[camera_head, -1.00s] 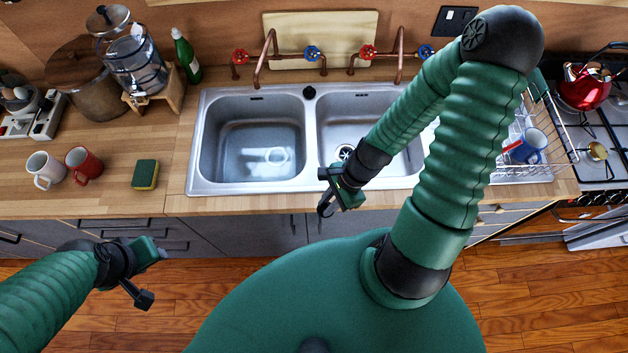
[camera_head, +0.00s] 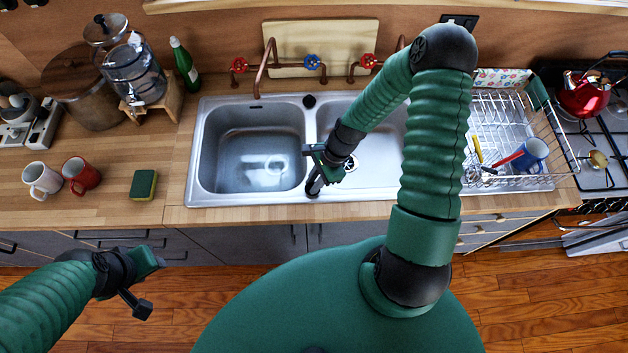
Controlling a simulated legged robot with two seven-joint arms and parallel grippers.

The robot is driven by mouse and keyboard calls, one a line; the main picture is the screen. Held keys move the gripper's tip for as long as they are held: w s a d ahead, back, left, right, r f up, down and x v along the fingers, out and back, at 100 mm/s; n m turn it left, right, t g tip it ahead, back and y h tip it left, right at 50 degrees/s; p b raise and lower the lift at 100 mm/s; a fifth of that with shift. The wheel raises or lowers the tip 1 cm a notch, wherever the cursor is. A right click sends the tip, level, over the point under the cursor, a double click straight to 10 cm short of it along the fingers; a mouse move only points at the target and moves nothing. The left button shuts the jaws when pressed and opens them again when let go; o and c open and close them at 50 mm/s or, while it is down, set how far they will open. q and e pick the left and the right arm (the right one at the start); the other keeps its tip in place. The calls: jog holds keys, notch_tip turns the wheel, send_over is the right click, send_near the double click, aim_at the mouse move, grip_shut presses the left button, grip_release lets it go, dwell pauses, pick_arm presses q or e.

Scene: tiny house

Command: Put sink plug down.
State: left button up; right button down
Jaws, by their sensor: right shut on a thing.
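My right gripper (camera_head: 314,184) is over the front part of the metal sink (camera_head: 250,199), near the divider between its two basins. It is shut on a small dark thing, which I take to be the sink plug; the fingers largely hide it and its shape is unclear. The left basin (camera_head: 225,165) holds what looks like water. The right basin (camera_head: 378,172) shows a drain, partly behind my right gripper. My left gripper (camera_head: 150,284) is open and empty, low on the left, in front of the cabinets.
A sponge (camera_head: 144,184), a red mug (camera_head: 81,175) and a white mug (camera_head: 42,179) stand left of the sink. A dish rack (camera_head: 510,183) with a blue mug (camera_head: 533,154) is on the right. Copper taps (camera_head: 265,68) rise behind. The wooden counter (camera_head: 120,212) has free room around the sponge.

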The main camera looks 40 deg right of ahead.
jog(key=c, duration=1.3)
grip_release()
jog(key=shift+s+d, duration=0.15)
jog(key=shift+d, duration=0.15)
pick_arm(q)
jog(key=shift+s+d+r, duration=0.1)
jog(key=shift+s+d, duration=0.05)
jog(key=shift+d, duration=0.2)
pick_arm(e)
jog(key=shift+a, duration=0.1)
